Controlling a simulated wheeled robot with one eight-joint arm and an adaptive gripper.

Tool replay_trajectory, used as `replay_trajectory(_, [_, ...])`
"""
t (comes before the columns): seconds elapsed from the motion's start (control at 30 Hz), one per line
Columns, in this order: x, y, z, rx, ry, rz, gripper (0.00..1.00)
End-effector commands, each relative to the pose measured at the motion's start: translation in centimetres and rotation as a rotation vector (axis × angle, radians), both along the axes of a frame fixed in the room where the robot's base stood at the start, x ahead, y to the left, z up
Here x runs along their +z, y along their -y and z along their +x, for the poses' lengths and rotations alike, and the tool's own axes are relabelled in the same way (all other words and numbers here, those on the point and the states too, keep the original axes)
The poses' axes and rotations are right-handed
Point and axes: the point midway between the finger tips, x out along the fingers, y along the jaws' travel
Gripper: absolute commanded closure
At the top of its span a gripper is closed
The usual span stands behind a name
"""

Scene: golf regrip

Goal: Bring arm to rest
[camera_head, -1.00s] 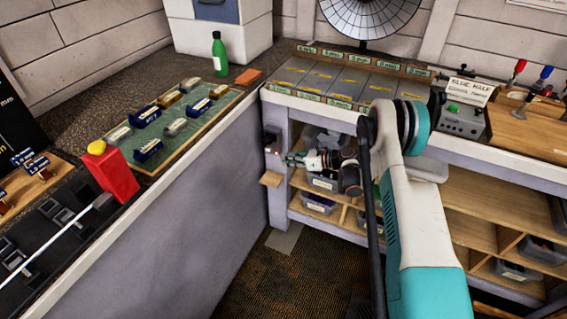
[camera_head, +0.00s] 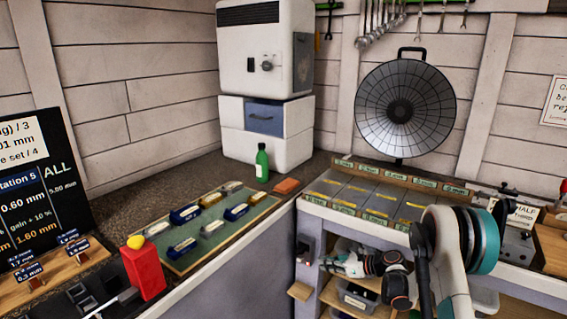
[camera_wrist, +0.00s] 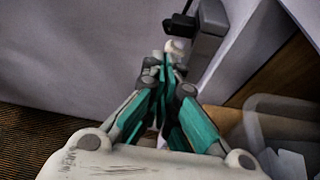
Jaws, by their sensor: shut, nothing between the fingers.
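My gripper (camera_head: 330,264) shows in the head view at the left end of my arm, below the front edge of the right-hand bench and in front of its shelves. The wrist view shows its teal fingers (camera_wrist: 165,75) drawn together, with nothing held. Its fingertips point toward a grey box-like fitting (camera_wrist: 207,30) on the bench side. I cannot tell whether they touch it. My white and teal arm fills the lower right of the head view.
A green mat (camera_head: 186,253) with several blocks lies on the left bench. A green bottle (camera_head: 262,165), a red block with a yellow top (camera_head: 143,272) and a white cabinet (camera_head: 266,130) stand there too. Shelves with a grey bin (camera_head: 357,298) lie close beside my gripper.

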Motion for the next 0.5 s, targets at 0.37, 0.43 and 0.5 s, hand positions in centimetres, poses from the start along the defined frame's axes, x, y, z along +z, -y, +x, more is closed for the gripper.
replay_trajectory(0.37, [11.5,-1.2,-2.6,0.145,0.218,-0.362,1.00])
replay_trajectory(0.43, [13.4,-1.3,-3.6,0.180,0.261,-0.433,1.00])
replay_trajectory(0.5, [15.3,-1.5,-4.8,0.218,0.302,-0.502,1.00])
